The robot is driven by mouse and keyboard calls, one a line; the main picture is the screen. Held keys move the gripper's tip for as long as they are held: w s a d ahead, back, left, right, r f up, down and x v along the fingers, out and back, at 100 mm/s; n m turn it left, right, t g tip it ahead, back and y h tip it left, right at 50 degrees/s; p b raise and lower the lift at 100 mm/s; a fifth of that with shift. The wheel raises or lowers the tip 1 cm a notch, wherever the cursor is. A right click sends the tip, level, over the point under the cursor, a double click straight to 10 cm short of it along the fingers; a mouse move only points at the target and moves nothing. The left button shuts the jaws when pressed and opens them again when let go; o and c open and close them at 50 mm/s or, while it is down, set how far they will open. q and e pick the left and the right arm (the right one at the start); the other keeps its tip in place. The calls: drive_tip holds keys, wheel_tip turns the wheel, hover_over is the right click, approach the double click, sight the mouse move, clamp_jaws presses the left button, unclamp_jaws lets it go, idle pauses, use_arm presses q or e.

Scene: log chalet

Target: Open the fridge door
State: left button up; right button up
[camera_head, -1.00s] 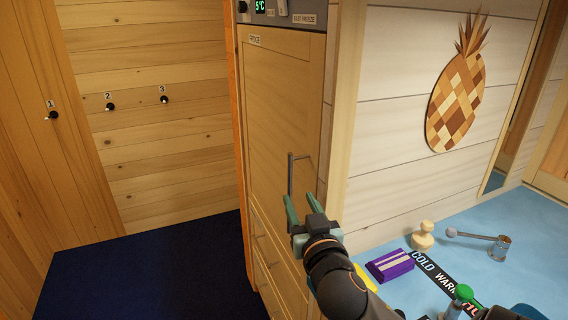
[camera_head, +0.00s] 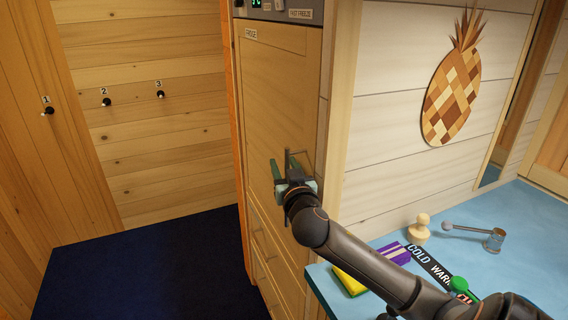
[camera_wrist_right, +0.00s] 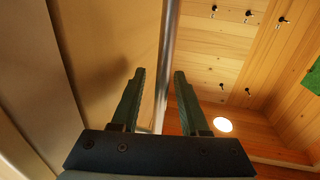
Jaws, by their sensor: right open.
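The fridge door (camera_head: 278,95) is a wooden panel with a FRIDGE label and looks shut. Its vertical metal handle (camera_head: 287,157) is near the right edge of the door. My right gripper (camera_head: 293,166) is at the handle, with its green fingers open. In the right wrist view the handle bar (camera_wrist_right: 167,60) runs between the two open fingers of the right gripper (camera_wrist_right: 159,74), with a gap to the right finger. The lower part of the handle is hidden behind the gripper in the head view. My left gripper is not in view.
A blue counter (camera_head: 530,215) at the right holds a purple striped block (camera_head: 394,252), a yellow item (camera_head: 350,283), a wooden knob-shaped piece (camera_head: 419,229) and a small metal cup (camera_head: 495,240). Drawers (camera_head: 262,235) lie below the door. The dark blue floor (camera_head: 150,265) at the left is clear.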

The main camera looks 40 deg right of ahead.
drive_tip(key=shift+w, duration=0.1)
drive_tip(key=shift+c, duration=0.3)
clamp_jaws()
idle(1.1)
